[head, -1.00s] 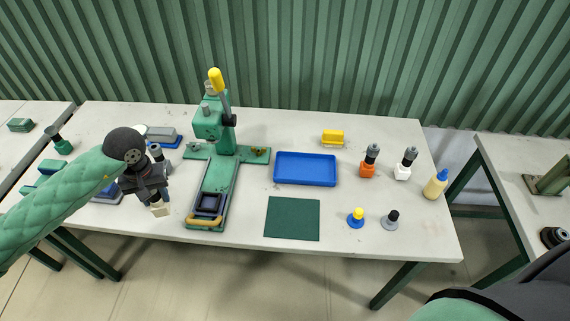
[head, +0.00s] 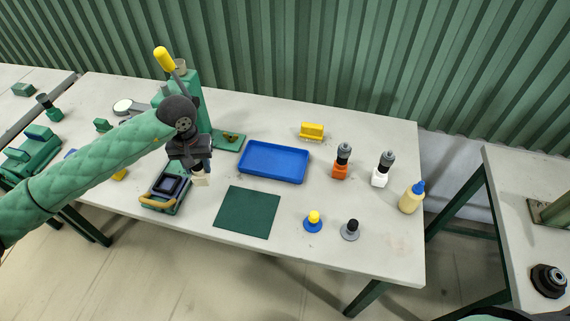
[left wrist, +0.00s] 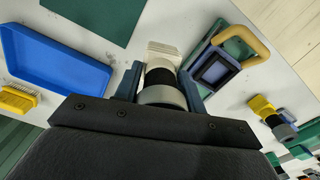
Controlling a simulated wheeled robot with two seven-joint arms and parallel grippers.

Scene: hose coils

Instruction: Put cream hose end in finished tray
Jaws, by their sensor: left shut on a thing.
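The cream hose end (head: 200,180) hangs from my left gripper (head: 201,169), cream part downward. In the left wrist view, its cream ribbed block (left wrist: 163,50) sticks out beyond a black band and grey collar, between the two fingers of the left gripper (left wrist: 161,88), which are shut on it. The blue tray (head: 272,178), the only tray I see clearly, is empty and lies to the right of the gripper; it also shows at left in the left wrist view (left wrist: 60,78). My right gripper is out of view.
A bare green mat (head: 248,212) lies in front of the tray. Orange (head: 341,163) and white (head: 383,170) fittings and a cream bottle (head: 411,198) stand right.

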